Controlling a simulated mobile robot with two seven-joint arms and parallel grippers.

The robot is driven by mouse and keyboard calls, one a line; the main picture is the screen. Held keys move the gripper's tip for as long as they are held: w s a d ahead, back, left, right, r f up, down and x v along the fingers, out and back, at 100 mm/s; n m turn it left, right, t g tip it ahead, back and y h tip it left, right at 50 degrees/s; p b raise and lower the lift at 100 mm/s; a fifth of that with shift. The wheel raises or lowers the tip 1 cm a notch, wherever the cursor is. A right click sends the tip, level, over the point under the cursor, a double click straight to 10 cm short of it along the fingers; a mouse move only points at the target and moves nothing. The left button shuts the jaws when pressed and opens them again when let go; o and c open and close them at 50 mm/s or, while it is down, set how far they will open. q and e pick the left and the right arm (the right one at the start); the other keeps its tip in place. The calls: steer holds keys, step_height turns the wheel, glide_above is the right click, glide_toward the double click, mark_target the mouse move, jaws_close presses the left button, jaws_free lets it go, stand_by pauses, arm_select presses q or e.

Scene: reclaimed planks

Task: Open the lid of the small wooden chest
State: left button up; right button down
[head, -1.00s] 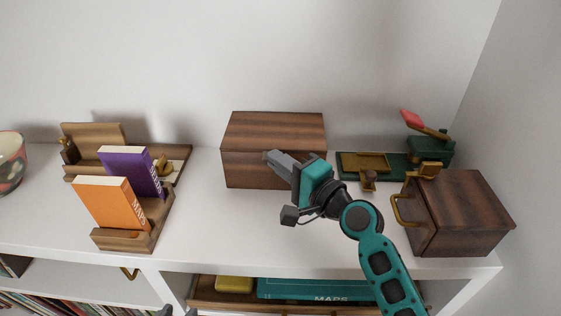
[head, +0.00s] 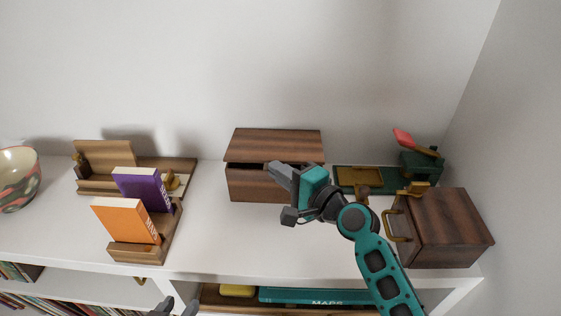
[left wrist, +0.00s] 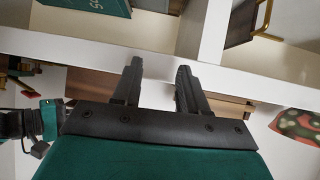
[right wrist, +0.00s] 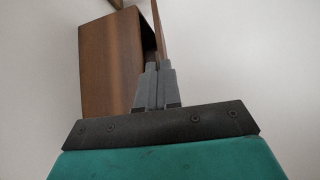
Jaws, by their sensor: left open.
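The small wooden chest (head: 258,187), dark brown, stands at the back middle of the white shelf top. Its lid (head: 275,146) is raised a little, with a dark gap along the front. My right gripper (head: 276,171) is at the front of this gap, fingers together. In the right wrist view the chest (right wrist: 103,65) is on the left, and the thin lid edge (right wrist: 158,27) meets the shut fingertips (right wrist: 157,68); the fingers hide the exact contact. My left gripper (head: 173,308) is open and empty at the bottom edge, low in front of the shelf; its fingers show in the left wrist view (left wrist: 157,75).
A dark wooden box (head: 455,228) with a brass handle stands at the right. Behind it is a green stand (head: 420,164) with a red-topped piece. Wooden holders with an orange book (head: 125,220) and a purple book (head: 142,188) stand left. A bowl (head: 18,180) is far left.

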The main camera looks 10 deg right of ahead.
steer(key=r+p, duration=0.2)
steer(key=p, duration=0.1)
steer(key=r+p, duration=0.1)
steer(key=p, duration=0.1)
steer(key=shift+w+d+r+m+g, duration=0.1)
steer(key=shift+w+r+m+g, duration=0.15)
steer(key=shift+w+m+g, duration=0.15)
steer(key=shift+w+r+p, duration=0.2)
steer(key=shift+r+p, duration=0.5)
steer(key=shift+p, duration=0.05)
steer(key=shift+w+d+r+p, duration=0.1)
steer(key=shift+w+r+p, duration=0.15)
steer(key=shift+r+p, duration=0.3)
steer(key=shift+w+d+r+p, duration=0.1)
steer(key=shift+w+r+p, duration=0.15)
steer(key=shift+r+p, duration=0.25)
arm_select(q)
step_height(320, 180, up, 7)
steer(key=s+a+y, duration=0.1)
steer(key=a, duration=0.2)
steer(key=shift+s+p, duration=0.35)
steer(key=shift+p, duration=0.1)
arm_select(e)
steer(key=shift+w+d+r, duration=0.1)
steer(key=shift+w+r, duration=0.45)
steer(key=shift+r, duration=0.25)
arm_select(q)
steer(key=shift+f, duration=0.1)
